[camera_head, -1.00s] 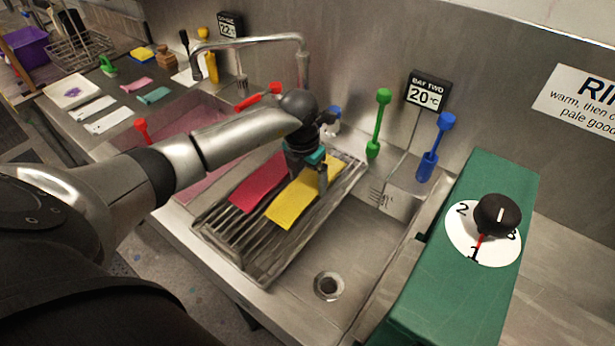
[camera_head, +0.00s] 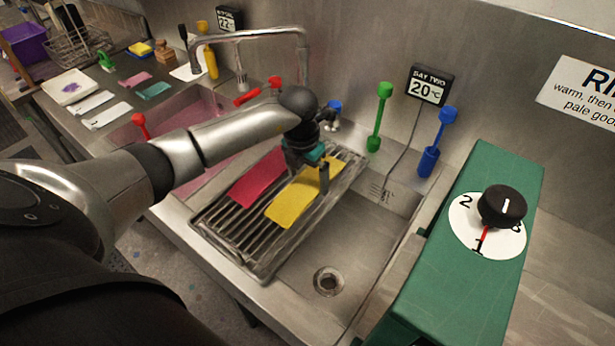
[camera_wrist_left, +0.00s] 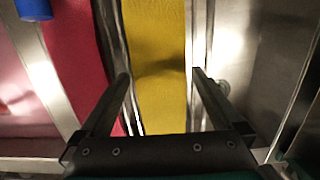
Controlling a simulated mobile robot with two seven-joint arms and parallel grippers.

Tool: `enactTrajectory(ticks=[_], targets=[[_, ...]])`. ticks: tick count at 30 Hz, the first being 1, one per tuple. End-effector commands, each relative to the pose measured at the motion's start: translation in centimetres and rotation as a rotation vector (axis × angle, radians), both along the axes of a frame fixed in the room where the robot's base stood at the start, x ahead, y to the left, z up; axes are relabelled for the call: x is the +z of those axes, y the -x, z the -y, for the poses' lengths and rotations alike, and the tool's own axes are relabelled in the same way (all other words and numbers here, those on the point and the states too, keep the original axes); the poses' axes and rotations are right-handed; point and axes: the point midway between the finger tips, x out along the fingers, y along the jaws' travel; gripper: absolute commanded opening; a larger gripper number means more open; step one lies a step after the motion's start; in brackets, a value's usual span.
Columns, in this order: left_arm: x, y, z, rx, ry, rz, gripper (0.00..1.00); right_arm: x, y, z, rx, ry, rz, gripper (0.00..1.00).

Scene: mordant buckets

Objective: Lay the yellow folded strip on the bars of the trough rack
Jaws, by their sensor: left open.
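The yellow folded strip (camera_head: 287,207) lies flat on the bars of the trough rack (camera_head: 228,228), beside a red strip (camera_head: 256,178) to its left. My left gripper (camera_head: 313,178) is over the far end of the yellow strip. In the left wrist view its two fingers (camera_wrist_left: 160,75) are open, one on each side of the yellow strip (camera_wrist_left: 155,40), with nothing gripped. The red strip (camera_wrist_left: 75,50) shows left of the fingers there. The gripper hides part of the strip's far end in the head view. My right gripper does not show.
The bare basin with its drain (camera_head: 329,281) is right of the rack. A green box with a black knob (camera_head: 501,206) stands further right. Green (camera_head: 379,118) and blue (camera_head: 436,142) upright tools stand behind. A tap (camera_head: 250,40) arches over the back left.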

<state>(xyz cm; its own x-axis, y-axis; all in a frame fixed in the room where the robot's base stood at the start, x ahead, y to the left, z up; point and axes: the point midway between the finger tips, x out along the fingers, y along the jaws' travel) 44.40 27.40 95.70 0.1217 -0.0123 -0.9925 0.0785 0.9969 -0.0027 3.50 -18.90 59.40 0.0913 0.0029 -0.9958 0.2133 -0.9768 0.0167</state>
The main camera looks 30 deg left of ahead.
Motion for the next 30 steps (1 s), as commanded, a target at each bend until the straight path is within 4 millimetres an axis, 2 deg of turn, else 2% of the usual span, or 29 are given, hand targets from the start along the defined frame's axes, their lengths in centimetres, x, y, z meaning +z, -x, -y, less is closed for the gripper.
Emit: enactTrajectory(ticks=[5,12,18,24,30], targets=[[3.4,0.2,-0.2,-0.001,-0.003,0.007,1.0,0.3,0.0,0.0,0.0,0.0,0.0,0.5],[9.3,1.0,-0.2,-0.002,-0.003,0.006,1.0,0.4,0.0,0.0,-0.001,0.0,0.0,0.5],[12.8,1.5,-0.2,-0.001,-0.002,0.005,1.0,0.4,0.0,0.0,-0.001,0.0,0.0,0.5],[14.4,1.7,-0.2,0.001,-0.002,0.002,1.0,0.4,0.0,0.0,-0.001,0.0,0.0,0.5],[14.5,1.8,-0.2,0.001,-0.002,0.001,1.0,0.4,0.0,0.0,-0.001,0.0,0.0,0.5]])
